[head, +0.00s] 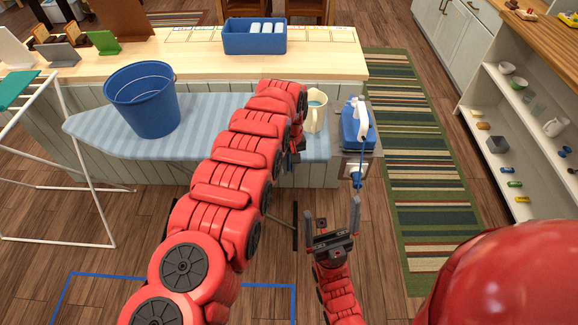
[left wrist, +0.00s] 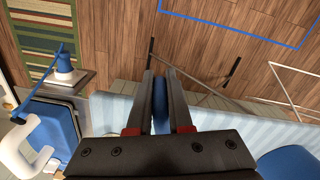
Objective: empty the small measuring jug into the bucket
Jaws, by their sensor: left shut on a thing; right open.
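The blue bucket (head: 143,100) stands upright on the left part of the ironing board; its edge shows at lower right in the left wrist view (left wrist: 290,163). A cream jug (head: 316,116) with something bluish inside its mouth stands upright at the board's right end. My left gripper (head: 296,152) is beside and below it, largely hidden by my arm. In the left wrist view its fingers (left wrist: 160,108) are shut on a narrow blue thing (left wrist: 160,106); I cannot tell whether this belongs to a jug. My right gripper (head: 332,218) is open and empty, low in front of the iron.
A blue and white iron (head: 356,124) is right of the jug, on a metal rest. The striped ironing board (head: 90,122) has bare cloth around the bucket. Behind is a counter with a blue crate (head: 254,42). A white drying rack (head: 58,245) stands at left.

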